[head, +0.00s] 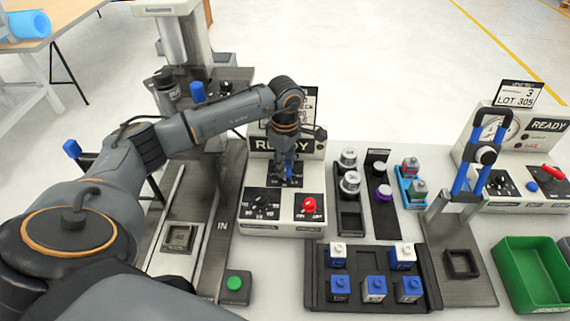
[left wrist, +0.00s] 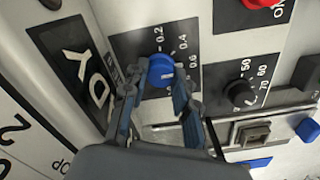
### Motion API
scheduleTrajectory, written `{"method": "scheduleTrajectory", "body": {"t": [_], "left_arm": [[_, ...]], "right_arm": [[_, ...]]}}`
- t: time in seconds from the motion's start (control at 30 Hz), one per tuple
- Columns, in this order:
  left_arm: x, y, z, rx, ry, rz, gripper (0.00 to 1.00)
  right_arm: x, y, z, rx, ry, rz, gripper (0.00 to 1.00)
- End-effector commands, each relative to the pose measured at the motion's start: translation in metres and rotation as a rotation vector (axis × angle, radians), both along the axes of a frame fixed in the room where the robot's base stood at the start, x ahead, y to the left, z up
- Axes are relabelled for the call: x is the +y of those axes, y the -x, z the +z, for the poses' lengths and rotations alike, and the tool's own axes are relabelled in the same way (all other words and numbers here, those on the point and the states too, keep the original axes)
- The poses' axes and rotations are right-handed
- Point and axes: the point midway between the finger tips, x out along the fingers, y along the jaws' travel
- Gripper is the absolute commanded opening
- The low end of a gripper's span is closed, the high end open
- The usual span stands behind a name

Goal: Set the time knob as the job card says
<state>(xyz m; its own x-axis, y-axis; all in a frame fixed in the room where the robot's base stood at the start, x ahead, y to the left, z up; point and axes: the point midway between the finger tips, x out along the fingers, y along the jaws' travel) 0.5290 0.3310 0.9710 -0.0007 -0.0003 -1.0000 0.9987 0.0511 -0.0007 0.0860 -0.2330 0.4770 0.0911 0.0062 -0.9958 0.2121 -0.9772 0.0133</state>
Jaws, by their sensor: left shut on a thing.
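The blue time knob (left wrist: 162,68) sits on a black dial plate with marks 0.2, 0.4 and 0.6 in the left wrist view. My left gripper (head: 288,175) reaches down to this dial on the left machine (head: 255,205), its fingers on both sides of the knob and shut on it. The knob's exact setting is too small to read. The job card (head: 312,96) behind the machine is mostly hidden by my arm. Part of a card with a large 2 (left wrist: 18,128) shows in the left wrist view. My right gripper is not in view.
A black knob (head: 262,201) and a red switch (head: 308,205) sit close below the dial. A tray (head: 345,258) with several blue-and-white blocks stands in front. A blue-handled press (head: 483,165), a second machine (head: 545,140) and a green bin (head: 530,275) are at right.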

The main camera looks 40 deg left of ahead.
Motion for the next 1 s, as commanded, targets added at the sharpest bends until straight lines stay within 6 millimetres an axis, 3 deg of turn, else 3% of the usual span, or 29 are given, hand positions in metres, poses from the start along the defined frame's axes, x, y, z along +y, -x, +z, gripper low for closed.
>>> {"method": "scheduleTrajectory", "body": {"t": [0.17,0.2,0.3,0.67,1.0], "left_arm": [[0.000,-0.001,0.001,-0.003,0.000,0.000,0.00],[0.000,-0.001,0.001,-0.003,0.000,0.000,0.36],[0.000,-0.001,0.001,-0.002,0.000,0.000,0.51],[0.000,-0.001,0.006,-0.002,0.000,-0.001,0.51],[0.000,-0.002,0.070,-0.006,0.000,-0.002,0.51]], "right_arm": [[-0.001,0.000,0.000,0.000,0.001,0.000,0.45],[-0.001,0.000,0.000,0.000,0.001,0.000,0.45],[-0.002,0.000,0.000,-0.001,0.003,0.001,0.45],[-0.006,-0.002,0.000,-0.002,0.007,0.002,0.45],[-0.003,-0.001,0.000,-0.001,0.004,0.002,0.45]]}}
